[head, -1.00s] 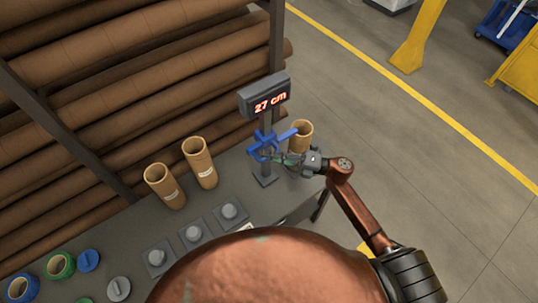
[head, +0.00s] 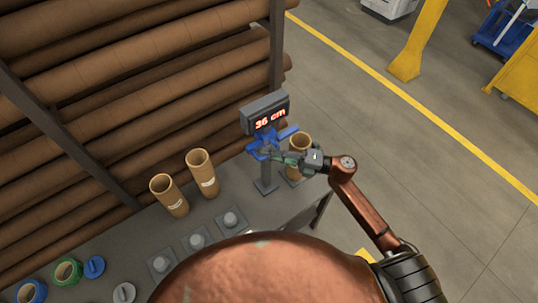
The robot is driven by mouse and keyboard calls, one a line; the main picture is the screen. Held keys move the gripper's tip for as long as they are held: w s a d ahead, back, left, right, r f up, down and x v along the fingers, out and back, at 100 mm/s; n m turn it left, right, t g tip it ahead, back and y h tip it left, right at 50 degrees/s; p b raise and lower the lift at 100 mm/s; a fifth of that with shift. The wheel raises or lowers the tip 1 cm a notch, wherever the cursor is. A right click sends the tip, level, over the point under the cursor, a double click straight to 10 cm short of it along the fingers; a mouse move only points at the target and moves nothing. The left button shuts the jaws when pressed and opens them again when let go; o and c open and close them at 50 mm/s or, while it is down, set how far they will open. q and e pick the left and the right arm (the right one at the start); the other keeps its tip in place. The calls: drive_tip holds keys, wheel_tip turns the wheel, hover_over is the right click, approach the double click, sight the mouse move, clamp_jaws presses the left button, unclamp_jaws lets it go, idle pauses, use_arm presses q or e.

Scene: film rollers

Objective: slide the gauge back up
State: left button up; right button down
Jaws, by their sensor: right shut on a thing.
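The gauge is a blue slider (head: 264,145) on a grey upright post (head: 266,178) standing on the bench. A dark display box (head: 265,114) on top of the post reads 36 cm in red. The blue slider sits just below the display, its arm pointing right. My right gripper (head: 287,158) reaches in from the right and is shut on the blue slider; its fingertips are small and partly hidden against it. A brown cardboard tube (head: 301,142) stands right behind my right gripper, partly covered by it. My left gripper is not in view.
Two cardboard tubes (head: 202,174) stand on the grey bench left of the post. Grey knobs on square plates (head: 231,219) line the front. Tape rolls (head: 68,271) lie at the lower left. Racked long brown tubes (head: 130,100) fill the back left. Open floor lies right.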

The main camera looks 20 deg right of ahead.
drive_tip(key=shift+w+r, duration=0.1)
drive_tip(key=shift+r, duration=0.35)
drive_tip(key=c, duration=2)
unclamp_jaws()
drive_tip(key=shift+o, duration=0.2)
drive_tip(key=shift+f, duration=0.15)
drive_tip(key=shift+d+f, duration=0.1)
drive_tip(key=v, duration=1.2)
